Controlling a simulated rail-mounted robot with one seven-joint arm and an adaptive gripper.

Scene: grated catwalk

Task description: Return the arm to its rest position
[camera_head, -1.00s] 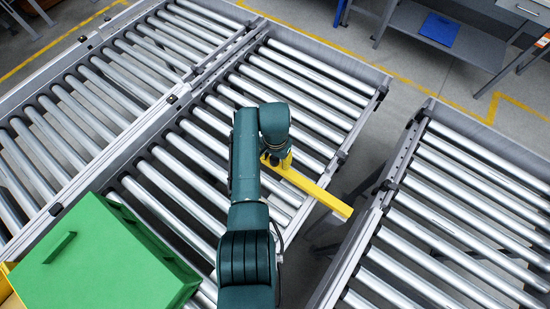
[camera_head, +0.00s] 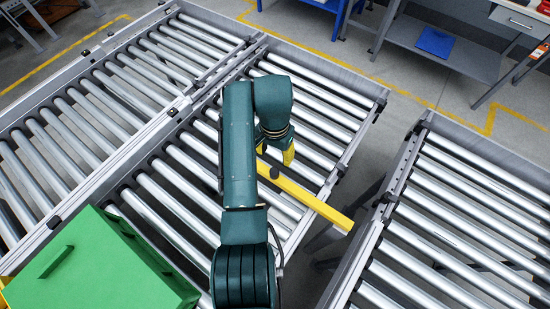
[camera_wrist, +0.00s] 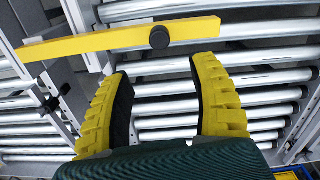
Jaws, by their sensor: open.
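My dark green arm reaches out over the roller conveyor, and my gripper (camera_head: 274,160) with yellow fingers hangs above the rollers. In the wrist view my gripper (camera_wrist: 163,95) is open and empty, its two ribbed yellow fingers wide apart with rollers showing between them. A yellow bar (camera_head: 310,200) lies close to the fingers and reaches past the conveyor's edge over the gap. In the wrist view the yellow bar (camera_wrist: 110,38) with a black round knob (camera_wrist: 160,37) lies beyond the fingertips, apart from them.
A green box (camera_head: 100,265) stands at the lower left. A second roller conveyor (camera_head: 460,220) is at the right, across a gap. Another roller section (camera_head: 90,110) lies at the left. A grey workbench (camera_head: 450,45) with a blue item (camera_head: 435,42) stands at the back right.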

